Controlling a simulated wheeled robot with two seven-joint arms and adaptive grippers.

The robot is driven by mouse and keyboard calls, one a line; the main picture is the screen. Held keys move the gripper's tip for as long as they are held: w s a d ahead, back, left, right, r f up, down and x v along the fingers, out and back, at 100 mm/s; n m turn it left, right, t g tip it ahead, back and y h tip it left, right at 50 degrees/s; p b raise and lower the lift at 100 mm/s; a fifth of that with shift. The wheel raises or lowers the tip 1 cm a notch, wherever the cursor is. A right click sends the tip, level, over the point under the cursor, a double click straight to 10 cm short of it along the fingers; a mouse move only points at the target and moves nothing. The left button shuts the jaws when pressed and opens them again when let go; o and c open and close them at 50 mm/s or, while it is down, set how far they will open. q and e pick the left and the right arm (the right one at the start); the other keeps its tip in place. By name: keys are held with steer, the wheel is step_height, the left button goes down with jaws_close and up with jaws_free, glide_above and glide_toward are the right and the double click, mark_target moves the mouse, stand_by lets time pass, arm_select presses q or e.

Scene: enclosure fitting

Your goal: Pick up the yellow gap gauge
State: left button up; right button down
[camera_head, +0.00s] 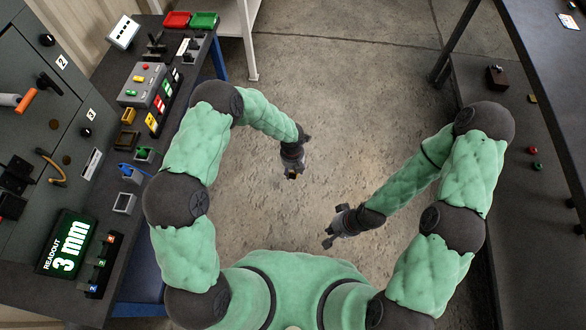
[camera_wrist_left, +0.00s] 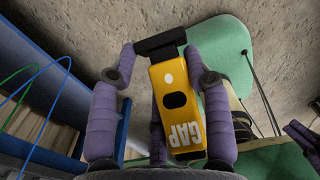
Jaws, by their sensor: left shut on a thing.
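In the head view my left gripper (camera_head: 293,172) hangs over open floor, apart from the bench, and the gauge is mostly hidden there. My right gripper (camera_head: 333,227) is over the floor at lower centre, its fingers apart and empty.
The left bench carries a grey enclosure with a green readout (camera_head: 67,246) showing 3 mm, a grey button box (camera_head: 146,88), a red bin (camera_head: 177,20) and a green bin (camera_head: 204,20). A dark table (camera_head: 515,210) stands at right. The floor between is clear.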

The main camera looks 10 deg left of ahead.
steer(key=shift+d+f+m, duration=0.1)
steer(key=shift+d+m, duration=0.25)
steer(key=shift+m, duration=0.05)
arm_select(q)
steer(key=shift+r, duration=0.1)
steer(key=shift+r+p, duration=0.3)
steer(key=shift+w+r+p, duration=0.1)
steer(key=shift+r+p, duration=0.25)
steer(key=shift+r, duration=0.05)
steer(key=s, duration=2)
steer(key=shift+f, duration=0.2)
arm_select(e)
steer(key=shift+r, duration=0.8)
arm_select(q)
steer(key=shift+s, duration=0.1)
